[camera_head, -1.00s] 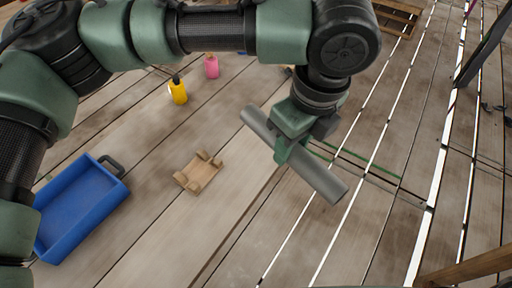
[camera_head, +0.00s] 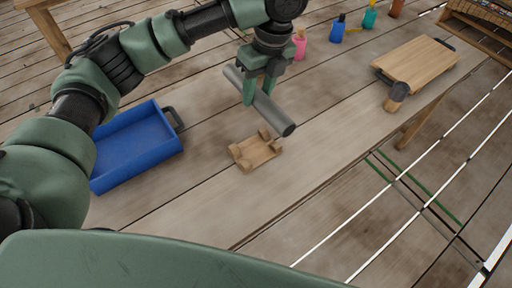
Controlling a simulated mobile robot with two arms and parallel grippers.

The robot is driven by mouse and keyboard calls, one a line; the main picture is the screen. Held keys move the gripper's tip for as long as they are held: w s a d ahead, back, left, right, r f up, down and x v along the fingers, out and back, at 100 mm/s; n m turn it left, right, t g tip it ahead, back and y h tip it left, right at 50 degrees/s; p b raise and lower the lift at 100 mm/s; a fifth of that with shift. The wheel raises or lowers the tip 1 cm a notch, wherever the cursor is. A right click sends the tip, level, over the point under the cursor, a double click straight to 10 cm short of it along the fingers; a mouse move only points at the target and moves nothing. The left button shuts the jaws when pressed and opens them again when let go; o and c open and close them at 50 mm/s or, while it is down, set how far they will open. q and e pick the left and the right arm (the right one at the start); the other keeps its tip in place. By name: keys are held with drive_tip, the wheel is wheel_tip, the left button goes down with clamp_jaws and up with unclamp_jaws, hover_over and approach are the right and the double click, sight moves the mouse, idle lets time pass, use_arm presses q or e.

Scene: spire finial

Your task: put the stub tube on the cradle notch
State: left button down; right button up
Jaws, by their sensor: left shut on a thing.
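The stub tube is a grey cylinder (camera_head: 275,116) held in my left gripper (camera_head: 257,97), whose green fingers are shut around it. It is tilted in the picture, its near end toward the lower right. The cradle (camera_head: 256,153) is a small wooden block with raised posts at its corners, resting on the wooden table (camera_head: 215,205). The tube appears above and just behind the cradle, apart from it as far as I can tell. A large green arm part of mine crosses the bottom of the view; my right gripper is not seen.
A blue tray (camera_head: 140,150) with a dark handle lies left of the cradle. Pink (camera_head: 300,44), blue (camera_head: 337,29) and teal (camera_head: 370,15) bottles stand toward the back. A wooden board (camera_head: 416,64) and a mallet-like piece (camera_head: 396,97) lie at right. The table front is clear.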

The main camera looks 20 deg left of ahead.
use_arm(q)
hover_over(254, 150)
drive_tip(key=f, duration=1.5)
drive_tip(key=shift+d+f, duration=0.25)
drive_tip(key=shift+d, duration=0.1)
drive_tip(key=shift+f, duration=2.3)
drive_tip(key=shift+f, duration=0.1)
drive_tip(key=shift+f, duration=0.25)
drive_tip(key=c, duration=0.9)
unclamp_jaws()
wheel_tip(254, 150, up, 13)
drive_tip(key=d+b, duration=0.1)
drive_tip(key=d, duration=0.1)
drive_tip(key=shift+f, duration=0.2)
